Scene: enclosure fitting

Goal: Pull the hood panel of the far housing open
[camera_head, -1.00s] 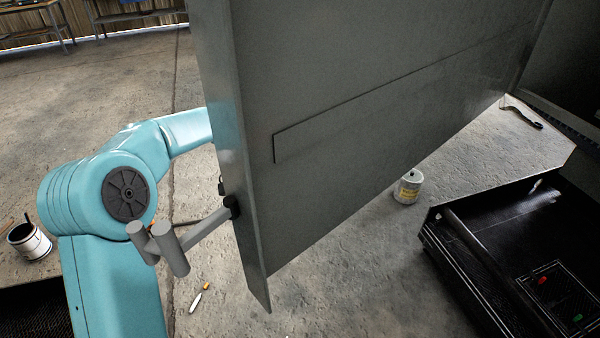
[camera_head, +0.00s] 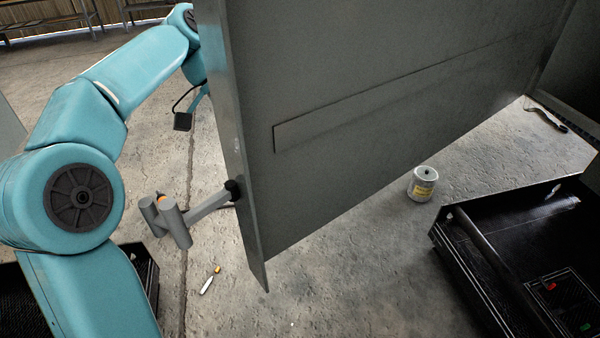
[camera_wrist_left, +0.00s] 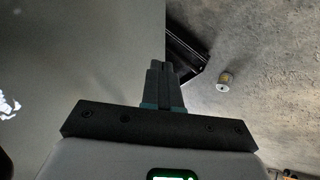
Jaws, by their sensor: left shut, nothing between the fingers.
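The hood panel (camera_head: 350,90), a large dull grey plate, stands swung out across the head view, with a long raised strip on its face. A grey bar handle (camera_head: 185,218) sticks out to the left from its near edge. Below right is a black open housing (camera_head: 475,240); whether the panel belongs to it is not clear. My left arm reaches up to the panel's left edge, and its gripper is hidden in the head view. In the left wrist view, my left gripper (camera_wrist_left: 160,68) is shut and empty, in front of the panel's grey surface (camera_wrist_left: 90,50). My right gripper is not in view.
A small labelled can (camera_head: 423,184) stands on the concrete floor (camera_head: 350,270) below the panel. A white and orange marker-like item (camera_head: 210,280) lies near the handle. A dark box (camera_head: 143,268) is at lower left, partly behind my arm. Workbenches stand at the back left.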

